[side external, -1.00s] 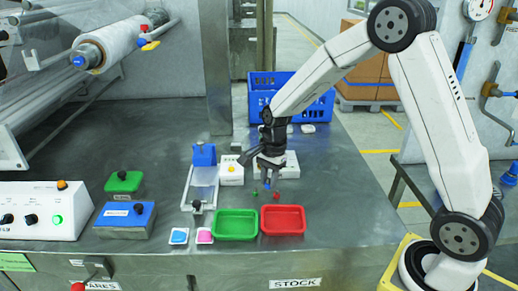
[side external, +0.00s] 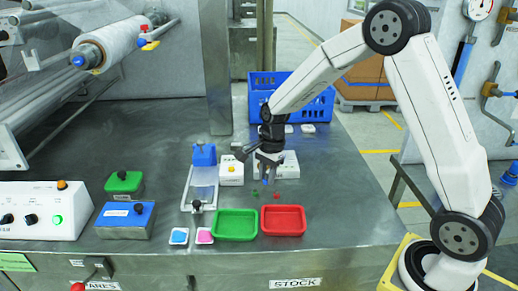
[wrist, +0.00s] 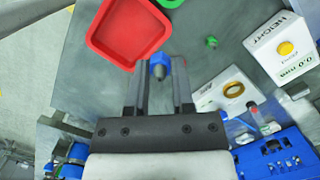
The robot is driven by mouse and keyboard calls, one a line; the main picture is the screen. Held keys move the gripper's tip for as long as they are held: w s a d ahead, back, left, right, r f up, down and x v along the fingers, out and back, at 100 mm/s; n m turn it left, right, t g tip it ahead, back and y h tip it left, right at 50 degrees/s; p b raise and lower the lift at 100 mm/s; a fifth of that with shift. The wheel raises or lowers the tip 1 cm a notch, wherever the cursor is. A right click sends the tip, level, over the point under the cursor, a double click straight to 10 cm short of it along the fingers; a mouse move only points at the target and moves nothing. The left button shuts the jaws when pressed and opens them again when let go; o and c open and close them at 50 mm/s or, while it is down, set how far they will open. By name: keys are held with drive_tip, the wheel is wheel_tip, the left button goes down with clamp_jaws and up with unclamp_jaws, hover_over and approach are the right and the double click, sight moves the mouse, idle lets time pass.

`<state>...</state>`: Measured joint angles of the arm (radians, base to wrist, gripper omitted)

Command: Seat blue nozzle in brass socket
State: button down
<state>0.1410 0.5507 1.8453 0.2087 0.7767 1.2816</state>
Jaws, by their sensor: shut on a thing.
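The blue nozzle (wrist: 158,69) is held between the fingertips of my gripper (wrist: 157,82), with its grey end showing between the fingers. In the side view my gripper (side external: 267,174) points down and the nozzle is a small blue spot (side external: 265,182) at its tips, above the bench. The brass socket (wrist: 233,88) is a ring on a white block (wrist: 213,98), to the right of the nozzle in the wrist view and apart from it. In the side view the block (side external: 289,166) is partly behind my gripper and the ring is hidden.
A red tray (side external: 283,221) and green tray (side external: 235,225) stand in front. A small green part (side external: 254,193) and red part (side external: 277,195) lie on the bench. A white height gauge (side external: 231,173) stands left of the socket block. A blue crate (side external: 300,95) is behind.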

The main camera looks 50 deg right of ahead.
drive_tip(key=w+d+m, duration=0.3)
drive_tip(key=w+d, duration=0.1)
drive_tip(key=w+d+f+m, duration=0.1)
drive_tip(key=w+d+m, duration=0.3)
drive_tip(key=d, duration=0.1)
drive_tip(key=w+d+f+m+t, duration=0.1)
drive_tip(key=w+d+m, duration=0.2)
drive_tip(key=w+d, duration=0.1)
drive_tip(key=shift+w+d+f+h, duration=0.15)
drive_tip(key=shift+w+d+h, duration=0.15)
drive_tip(key=shift+w, duration=0.3)
drive_tip(key=shift+w+d+f+m, duration=0.1)
drive_tip(key=shift+w+d+m, duration=0.2)
drive_tip(key=shift+d+m, duration=0.25)
drive_tip(key=shift+f, duration=0.25)
drive_tip(key=shift+a+f, duration=0.1)
drive_tip(key=shift+f, duration=2.3)
drive_tip(key=shift+f, duration=0.55)
drive_tip(key=shift+s+f, duration=0.1)
drive_tip(key=shift+f, duration=0.25)
idle(0.4)
